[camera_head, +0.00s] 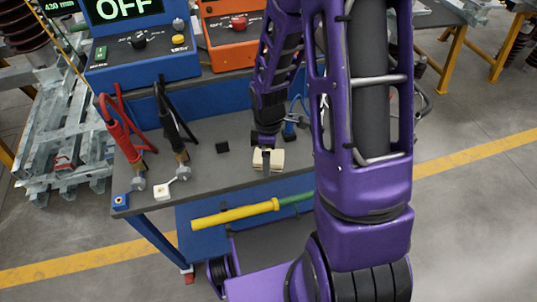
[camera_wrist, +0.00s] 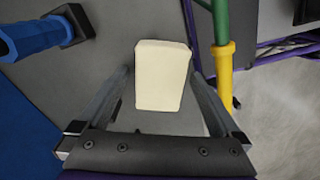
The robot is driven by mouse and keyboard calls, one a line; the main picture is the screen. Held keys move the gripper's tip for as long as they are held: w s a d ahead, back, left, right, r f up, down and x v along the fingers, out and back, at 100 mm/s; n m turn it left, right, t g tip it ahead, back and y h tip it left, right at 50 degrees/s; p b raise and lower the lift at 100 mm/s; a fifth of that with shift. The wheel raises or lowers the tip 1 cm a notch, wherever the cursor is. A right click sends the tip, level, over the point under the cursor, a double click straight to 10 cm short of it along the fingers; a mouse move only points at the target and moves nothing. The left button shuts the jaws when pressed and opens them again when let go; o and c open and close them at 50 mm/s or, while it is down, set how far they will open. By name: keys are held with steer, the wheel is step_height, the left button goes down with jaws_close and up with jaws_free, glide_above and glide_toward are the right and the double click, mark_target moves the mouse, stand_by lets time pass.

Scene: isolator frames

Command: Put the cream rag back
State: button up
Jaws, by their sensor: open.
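The cream rag (camera_head: 262,161) is a folded pale block on the grey bench top, near its front edge. My gripper (camera_head: 266,168) is over it, pointing down, at the end of my purple arm. In the wrist view the cream rag (camera_wrist: 162,76) lies between the two fingers of my gripper (camera_wrist: 165,80). The fingers are apart, one on each side of the rag, with small gaps visible. I cannot tell how far the fingertips are above the bench. The arm hides part of the bench to the right.
Blue (camera_head: 140,45) and orange (camera_head: 232,35) units stand behind. A yellow-green pole (camera_head: 235,214) lies below the front edge.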

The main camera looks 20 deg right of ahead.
step_height(320, 180, up, 12)
steer(key=p, duration=0.1)
steer(key=shift+r+p, duration=0.15)
steer(key=shift+p, duration=0.15)
stand_by(0.5)
